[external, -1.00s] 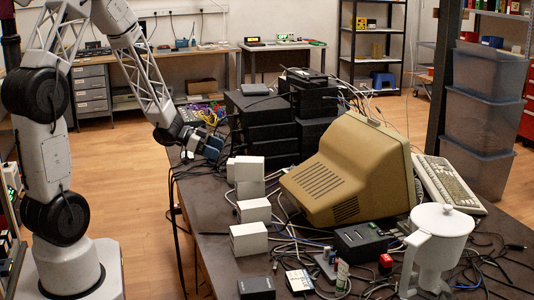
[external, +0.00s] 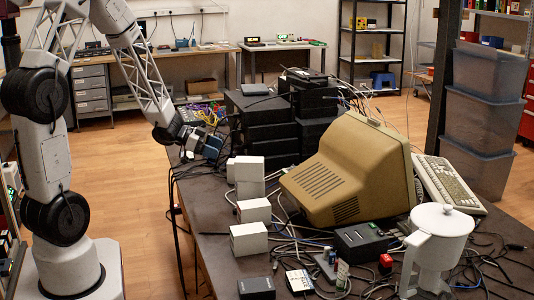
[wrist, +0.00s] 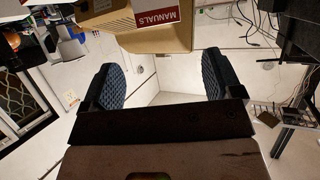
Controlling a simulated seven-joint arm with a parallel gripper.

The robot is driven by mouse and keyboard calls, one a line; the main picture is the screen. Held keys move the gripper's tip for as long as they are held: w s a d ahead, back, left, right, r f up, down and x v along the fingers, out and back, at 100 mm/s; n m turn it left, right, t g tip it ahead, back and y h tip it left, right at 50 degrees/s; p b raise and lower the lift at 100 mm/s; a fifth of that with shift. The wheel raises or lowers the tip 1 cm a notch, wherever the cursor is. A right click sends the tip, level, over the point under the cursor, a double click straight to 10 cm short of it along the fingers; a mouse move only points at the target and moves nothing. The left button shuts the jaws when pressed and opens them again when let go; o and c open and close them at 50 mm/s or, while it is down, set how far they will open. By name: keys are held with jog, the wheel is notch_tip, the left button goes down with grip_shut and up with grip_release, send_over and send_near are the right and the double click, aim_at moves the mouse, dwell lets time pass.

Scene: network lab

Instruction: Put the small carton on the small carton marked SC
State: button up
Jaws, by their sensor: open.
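Several small white cartons stand on the dark table in the external view. One carton shape (external: 249,178) stands tall at the back, with a narrower white carton (external: 231,170) close at its left. Another carton (external: 254,211) stands in front of these, and one more (external: 248,239) nearest the camera. I cannot read an SC mark on any of them. My gripper (external: 213,150) is above the table's left edge, behind and left of the cartons, apart from them. In the wrist view my gripper (wrist: 162,78) is open, with nothing between its two dark pads and no white carton clearly visible.
A beige monitor (external: 345,175) stands right of the cartons, and black equipment stacks (external: 265,130) stand behind. Cables, a black box (external: 362,241) and a white jug (external: 437,250) crowd the front right. The wrist view shows a brown box marked MANUALS (wrist: 150,25).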

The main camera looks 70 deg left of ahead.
jog(key=d+r+n+g+y, duration=0.25)
jog(key=d+r+y, duration=0.6)
jog(key=r, duration=0.45)
jog(key=s+d+r+n+g+h, duration=0.1)
jog(key=s+d+r+g+h, duration=0.1)
jog(key=s+d, duration=0.8)
jog(key=s+d+r+g+h, duration=0.1)
jog(key=s+d+r+g, duration=0.3)
jog(key=s+d, duration=0.7)
jog(key=shift+s+d+r+n+g+h, duration=0.35)
jog(key=shift+s+g, duration=0.3)
jog(key=shift+s, duration=0.4)
